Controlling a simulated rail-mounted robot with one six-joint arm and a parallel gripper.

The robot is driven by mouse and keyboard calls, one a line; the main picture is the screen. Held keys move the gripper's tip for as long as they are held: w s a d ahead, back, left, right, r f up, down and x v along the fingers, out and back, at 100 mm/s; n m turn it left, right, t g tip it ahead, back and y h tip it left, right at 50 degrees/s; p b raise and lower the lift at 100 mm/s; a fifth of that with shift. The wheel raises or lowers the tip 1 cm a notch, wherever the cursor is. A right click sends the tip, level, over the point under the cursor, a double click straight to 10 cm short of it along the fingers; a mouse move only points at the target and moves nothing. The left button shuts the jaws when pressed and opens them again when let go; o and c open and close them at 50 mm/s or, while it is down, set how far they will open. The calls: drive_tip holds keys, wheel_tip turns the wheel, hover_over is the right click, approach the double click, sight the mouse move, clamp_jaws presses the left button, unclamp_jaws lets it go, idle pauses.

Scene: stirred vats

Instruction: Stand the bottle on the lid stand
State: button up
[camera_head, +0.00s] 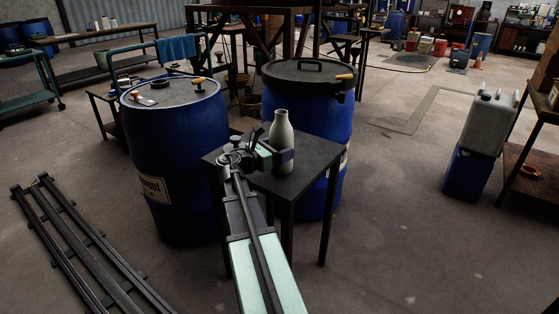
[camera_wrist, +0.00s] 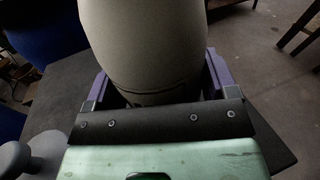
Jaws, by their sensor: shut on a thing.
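A pale grey bottle (camera_head: 281,131) with a narrow neck stands upright in my gripper (camera_head: 277,160). In the wrist view the bottle (camera_wrist: 145,40) fills the space between the purple fingers, which are shut on its body from both sides. The bottle is over a small dark square table (camera_head: 313,157), which I take to be the lid stand; its top also shows in the wrist view (camera_wrist: 60,95). The bottle's base is hidden, so I cannot tell whether it touches the tabletop.
A blue drum (camera_head: 180,130) stands left of the table. Another blue drum (camera_head: 325,110) with a black handled lid stands behind it. A grey knobbed object (camera_wrist: 22,158) is at the wrist view's lower left. Dark rails (camera_head: 85,245) lie at left.

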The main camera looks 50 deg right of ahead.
drive_tip(key=shift+f, duration=0.2)
drive_tip(key=o, duration=1.2)
drive_tip(key=shift+r, duration=0.1)
drive_tip(key=shift+r+p, duration=0.35)
drive_tip(key=shift+p, duration=0.1)
drive_tip(key=v, duration=1.2)
drive_tip(key=shift+f, duration=0.15)
